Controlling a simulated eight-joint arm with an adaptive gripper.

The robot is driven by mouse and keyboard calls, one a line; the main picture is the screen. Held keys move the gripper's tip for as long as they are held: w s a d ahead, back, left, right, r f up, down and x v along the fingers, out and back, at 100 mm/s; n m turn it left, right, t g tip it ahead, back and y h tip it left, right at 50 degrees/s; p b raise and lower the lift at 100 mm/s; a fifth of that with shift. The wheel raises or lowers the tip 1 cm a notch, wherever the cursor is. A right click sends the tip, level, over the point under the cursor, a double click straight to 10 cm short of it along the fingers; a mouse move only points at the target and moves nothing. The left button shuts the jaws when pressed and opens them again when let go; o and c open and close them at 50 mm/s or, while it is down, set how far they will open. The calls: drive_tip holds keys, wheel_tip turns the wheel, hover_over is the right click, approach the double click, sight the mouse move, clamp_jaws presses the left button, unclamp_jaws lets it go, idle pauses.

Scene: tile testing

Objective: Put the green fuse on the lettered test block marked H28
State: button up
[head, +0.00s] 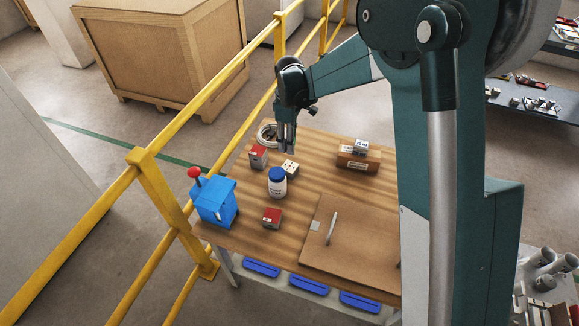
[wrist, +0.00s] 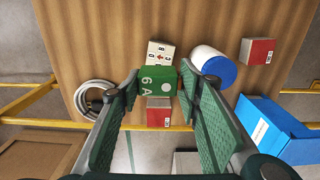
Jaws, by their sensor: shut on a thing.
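My gripper (head: 287,146) is over the far left part of the wooden table, fingers pointing down. In the wrist view it is shut on the green fuse (wrist: 152,79), a green block marked "6 A" with a white dot. The head view does not show the fuse clearly. Below it lie a pale block with small dark markings and a red spot (wrist: 160,53) and a red block with a white label (wrist: 159,117). In the head view these are the pale block (head: 289,168) and the red block (head: 258,156). I cannot read H28 on any block.
A blue-lidded white bottle (head: 277,184) stands close by. Another red block (head: 271,218) and a blue box with a red-knobbed lever (head: 214,203) are nearer. Yellow railing (head: 168,195) borders the table.

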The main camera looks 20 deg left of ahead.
drive_tip(key=shift+f, duration=0.1)
drive_tip(key=shift+f+b, duration=0.55)
drive_tip(key=shift+f, duration=2.5)
drive_tip(key=shift+f+b, duration=0.35)
drive_tip(key=shift+f, duration=1.5)
drive_tip(key=shift+f, duration=0.2)
drive_tip(key=o, duration=0.9)
drive_tip(key=shift+r, duration=0.25)
wheel_tip(320, 180, up, 12)
drive_tip(key=shift+p, duration=1.15)
